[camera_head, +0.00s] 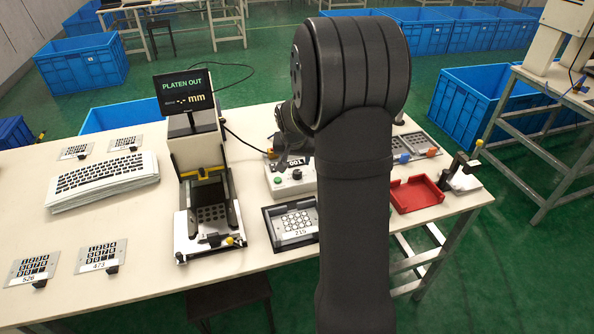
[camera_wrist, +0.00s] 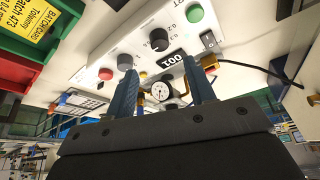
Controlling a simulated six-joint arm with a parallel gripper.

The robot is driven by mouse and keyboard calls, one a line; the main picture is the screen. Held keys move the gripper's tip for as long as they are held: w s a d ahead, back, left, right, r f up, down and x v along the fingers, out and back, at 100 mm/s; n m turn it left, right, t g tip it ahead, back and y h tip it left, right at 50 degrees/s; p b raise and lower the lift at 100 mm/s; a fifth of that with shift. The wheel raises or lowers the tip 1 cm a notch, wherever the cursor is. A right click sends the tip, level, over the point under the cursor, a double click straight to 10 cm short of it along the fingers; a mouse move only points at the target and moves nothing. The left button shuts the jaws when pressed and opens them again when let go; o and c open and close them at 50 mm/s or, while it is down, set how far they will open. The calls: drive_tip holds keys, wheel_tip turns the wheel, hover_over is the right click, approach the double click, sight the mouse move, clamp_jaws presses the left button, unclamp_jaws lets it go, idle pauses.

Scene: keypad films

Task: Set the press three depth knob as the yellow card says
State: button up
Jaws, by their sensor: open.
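A pale control box (camera_wrist: 135,40) fills the upper wrist view. It carries a larger black knob (camera_wrist: 159,39) with a scale around it and a smaller dark knob (camera_wrist: 125,61); I cannot tell which sets depth. A black label or display (camera_wrist: 172,58) sits beside them, its reading unclear. The box also shows in the head view (camera_head: 304,188), partly behind my arm. My gripper (camera_wrist: 164,72) is open and empty, its blue fingers apart below the black knob in the picture. The yellow card (camera_wrist: 40,18) is cut off; "Batch 473" is legible, other text only partly.
A round gauge (camera_wrist: 162,91) shows between my fingers. A red button (camera_wrist: 105,73), green button (camera_wrist: 194,12) and black switch (camera_wrist: 208,40) are on the box. The press (camera_head: 205,180) displays "PLATEN OUT". A red tray (camera_head: 416,194) stands right; keypad films (camera_head: 100,258) lie left.

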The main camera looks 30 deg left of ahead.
sight(297, 172)
drive_tip(key=x, duration=0.8)
drive_tip(key=shift+w+f, duration=0.2)
drive_tip(key=shift+f, duration=0.05)
drive_tip(key=c, duration=1)
